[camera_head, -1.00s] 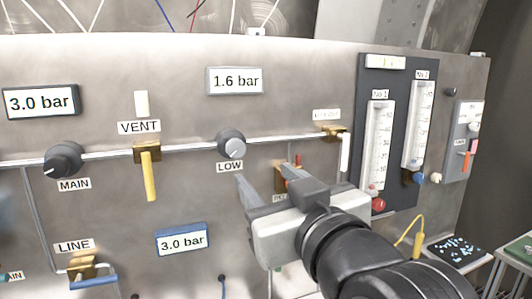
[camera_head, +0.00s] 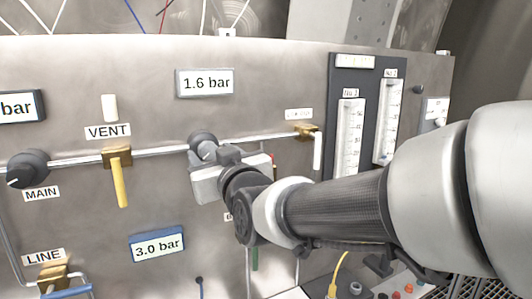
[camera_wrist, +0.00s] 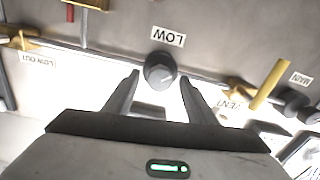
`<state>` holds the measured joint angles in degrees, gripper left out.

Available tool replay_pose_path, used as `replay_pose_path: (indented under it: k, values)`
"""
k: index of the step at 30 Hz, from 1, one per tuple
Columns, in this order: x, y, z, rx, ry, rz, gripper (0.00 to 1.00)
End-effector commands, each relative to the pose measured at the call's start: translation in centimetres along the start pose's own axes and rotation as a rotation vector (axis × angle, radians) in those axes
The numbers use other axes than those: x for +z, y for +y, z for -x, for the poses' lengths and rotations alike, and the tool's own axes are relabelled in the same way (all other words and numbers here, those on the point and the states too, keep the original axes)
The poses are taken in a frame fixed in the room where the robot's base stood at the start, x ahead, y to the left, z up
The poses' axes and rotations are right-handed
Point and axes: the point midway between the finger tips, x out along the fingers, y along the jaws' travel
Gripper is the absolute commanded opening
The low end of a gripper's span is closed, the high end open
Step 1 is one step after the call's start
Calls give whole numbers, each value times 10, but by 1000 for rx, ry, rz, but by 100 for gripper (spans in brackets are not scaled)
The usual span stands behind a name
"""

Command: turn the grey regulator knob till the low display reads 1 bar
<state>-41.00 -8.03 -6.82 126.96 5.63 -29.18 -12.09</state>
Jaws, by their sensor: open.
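The grey LOW regulator knob (camera_head: 201,143) is on the steel panel, partly hidden behind my gripper (camera_head: 208,157) in the head view. The low display (camera_head: 205,83) above it reads 1.6 bar. In the wrist view the knob (camera_wrist: 160,70) sits between and just beyond the two fingertips of my gripper (camera_wrist: 160,80). The fingers are open, one on each side, with a gap visible to the knob. The LOW label (camera_wrist: 168,37) appears upside down there. It is hidden in the head view.
The yellow VENT lever (camera_head: 120,180) and MAIN knob (camera_head: 28,168) are to the left. A brass valve with a white handle (camera_head: 317,150) is to the right on the same pipe. Flow tubes (camera_head: 348,140) stand farther right. A blue-framed display (camera_head: 157,244) below reads 3.0 bar.

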Motion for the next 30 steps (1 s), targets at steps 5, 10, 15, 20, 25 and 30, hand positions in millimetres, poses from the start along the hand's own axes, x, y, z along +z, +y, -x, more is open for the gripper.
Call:
replay_pose_path:
  k: [5,10,15,20,25,30]
  values:
    - [0,0,-1,0,0,0,51]
    - [0,0,-1,0,0,0,36]
    - [0,0,-1,0,0,0,10]
    - [0,0,-1,0,0,7,10]
    - [2,0,-1,0,0,52,10]
    - [4,0,-1,2,0,150,10]
